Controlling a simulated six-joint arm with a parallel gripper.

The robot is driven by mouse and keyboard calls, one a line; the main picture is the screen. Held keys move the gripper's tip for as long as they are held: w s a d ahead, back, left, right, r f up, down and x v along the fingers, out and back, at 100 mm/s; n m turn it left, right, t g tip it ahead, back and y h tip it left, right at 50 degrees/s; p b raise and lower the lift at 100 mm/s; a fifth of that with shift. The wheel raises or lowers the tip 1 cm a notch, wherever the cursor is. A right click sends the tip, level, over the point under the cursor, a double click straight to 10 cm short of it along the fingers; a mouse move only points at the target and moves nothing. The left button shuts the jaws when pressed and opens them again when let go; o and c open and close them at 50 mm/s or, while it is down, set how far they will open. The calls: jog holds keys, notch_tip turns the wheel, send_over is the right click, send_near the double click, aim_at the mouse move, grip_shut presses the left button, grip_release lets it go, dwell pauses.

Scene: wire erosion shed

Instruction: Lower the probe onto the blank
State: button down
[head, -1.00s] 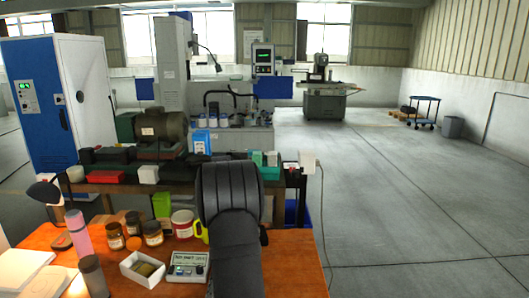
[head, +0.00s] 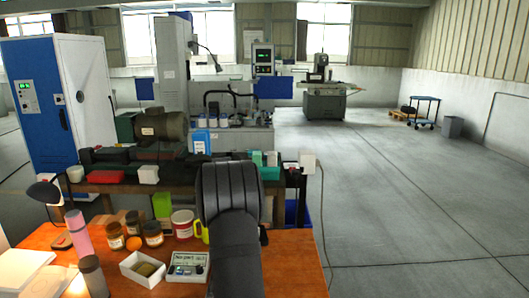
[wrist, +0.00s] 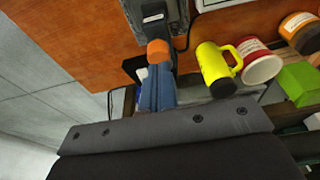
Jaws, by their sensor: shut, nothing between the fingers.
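My gripper (wrist: 158,50) shows in the wrist view as blue fingers with an orange tip, closed together with nothing between them. Its tip overlaps the lower end of a grey device (wrist: 148,18) with a small pale panel, at the top edge. I cannot tell whether they touch, or whether this device carries the probe. No blank can be made out in either view. In the head view my dark arm covers the right middle of the table and hides the gripper.
A yellow cylinder with a handle (wrist: 215,68) and a red-and-white mug (wrist: 262,66) stand beside my gripper, with jars (wrist: 300,30) beyond. A white open box (head: 142,269) stands on the orange table (head: 292,262). A crowded bench (head: 108,188) stands behind it.

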jog(key=shift+f, duration=0.8)
jog(key=shift+r, duration=3.55)
notch_tip(320, 180, down, 7)
jog(key=shift+f, duration=0.1)
jog(key=shift+r, duration=0.2)
